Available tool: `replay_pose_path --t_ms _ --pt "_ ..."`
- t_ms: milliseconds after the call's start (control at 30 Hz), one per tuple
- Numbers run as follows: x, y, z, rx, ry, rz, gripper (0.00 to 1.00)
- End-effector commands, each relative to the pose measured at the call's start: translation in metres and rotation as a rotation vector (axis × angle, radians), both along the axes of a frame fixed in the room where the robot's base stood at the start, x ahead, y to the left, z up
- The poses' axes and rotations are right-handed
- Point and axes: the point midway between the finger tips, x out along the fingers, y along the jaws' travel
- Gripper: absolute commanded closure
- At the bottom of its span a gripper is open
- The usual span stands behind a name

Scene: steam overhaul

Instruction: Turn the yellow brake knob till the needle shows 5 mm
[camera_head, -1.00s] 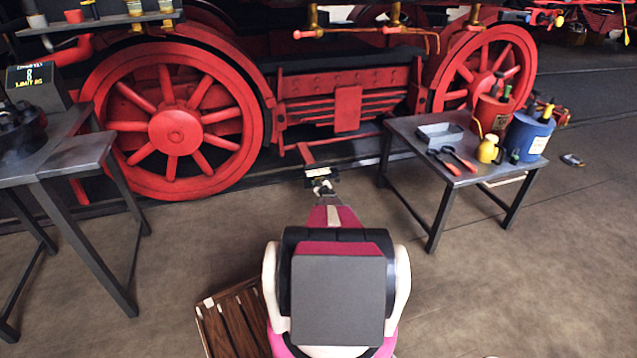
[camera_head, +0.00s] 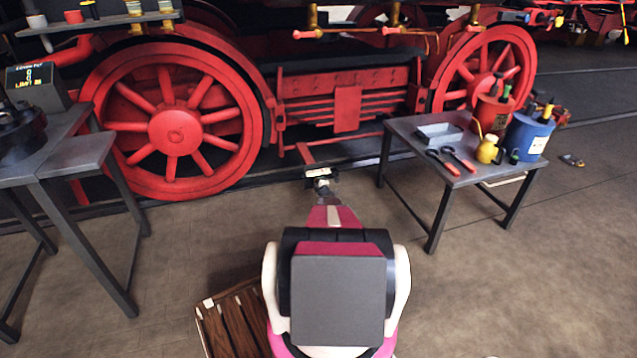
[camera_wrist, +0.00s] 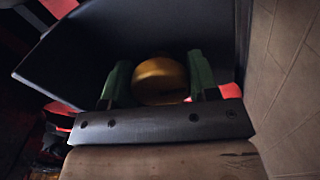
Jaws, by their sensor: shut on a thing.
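The yellow brake knob (camera_wrist: 160,80) shows in the wrist view as a rounded yellow disc. My gripper (camera_wrist: 160,84) has one green-padded finger on each side of the knob and is shut on it. In the head view my gripper (camera_head: 321,184) is small, at the end of my outstretched arm, low beside the red engine frame. The knob itself cannot be made out in the head view. A small pale plate (camera_head: 318,172) shows just above the gripper; its markings are too small to read, and I cannot make out a needle.
Red spoked wheels (camera_head: 175,133) stand behind, left and right of the gripper. A grey table (camera_head: 432,180) at right holds a tray, red-handled tool, yellow can and buckets. Another table (camera_head: 75,157) stands at left. A wooden pallet (camera_head: 232,322) lies on the floor by my base.

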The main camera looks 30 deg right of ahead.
Motion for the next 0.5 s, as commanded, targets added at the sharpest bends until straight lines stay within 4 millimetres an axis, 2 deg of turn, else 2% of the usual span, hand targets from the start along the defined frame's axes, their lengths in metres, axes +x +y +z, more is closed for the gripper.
replay_pose_path --t_ms 500 --pt "-0.001 0.0001 -0.0006 -0.065 0.018 -0.001 0.69"
